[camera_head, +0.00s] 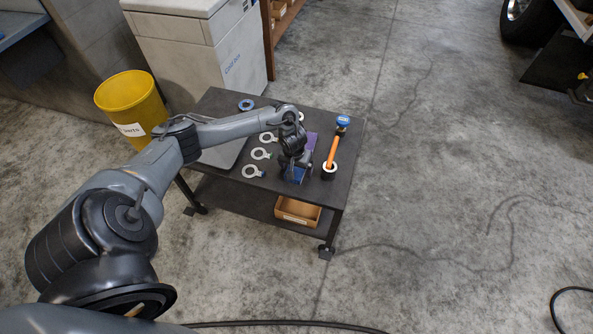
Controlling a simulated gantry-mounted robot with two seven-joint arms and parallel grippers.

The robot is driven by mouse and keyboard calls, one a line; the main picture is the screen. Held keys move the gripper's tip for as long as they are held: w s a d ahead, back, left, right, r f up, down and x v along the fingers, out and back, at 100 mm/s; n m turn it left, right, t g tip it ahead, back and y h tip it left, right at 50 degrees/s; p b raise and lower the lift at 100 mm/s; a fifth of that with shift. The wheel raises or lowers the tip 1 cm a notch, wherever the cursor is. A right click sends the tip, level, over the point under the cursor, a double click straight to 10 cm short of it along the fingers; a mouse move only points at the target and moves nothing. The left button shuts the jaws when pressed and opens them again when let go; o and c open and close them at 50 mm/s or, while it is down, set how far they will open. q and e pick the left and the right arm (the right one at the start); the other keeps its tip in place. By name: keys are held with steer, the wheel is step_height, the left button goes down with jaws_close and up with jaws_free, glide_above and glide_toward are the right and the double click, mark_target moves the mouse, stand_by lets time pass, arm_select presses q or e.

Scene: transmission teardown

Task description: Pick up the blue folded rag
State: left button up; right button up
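A blue patch, which looks like the blue folded rag (293,175), shows near the front edge of the dark cart top, partly hidden by my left gripper. A purple-blue piece (311,142) shows just behind the gripper; I cannot tell whether it is part of the same rag. My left gripper (294,164) points down over the blue patch, at or just above it. Its fingers are dark and small, so I cannot tell whether they are open, shut or touching the cloth. My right gripper is not in view.
The cart (345,166) also carries several pale rings (261,154), a blue ring (246,105), a grey flat panel (222,153), and an orange-handled tool (333,150) with a blue-topped item (343,121). A cardboard box (298,212) sits on the lower shelf. A yellow bin (132,105) stands left.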

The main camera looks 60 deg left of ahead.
mark_target(296, 168)
arm_select(q)
steer(key=c, duration=1.1)
step_height(296, 168, up, 9)
steer(key=p, duration=0.5)
steer(key=shift+r+p, duration=0.3)
steer(key=shift+r, duration=0.25)
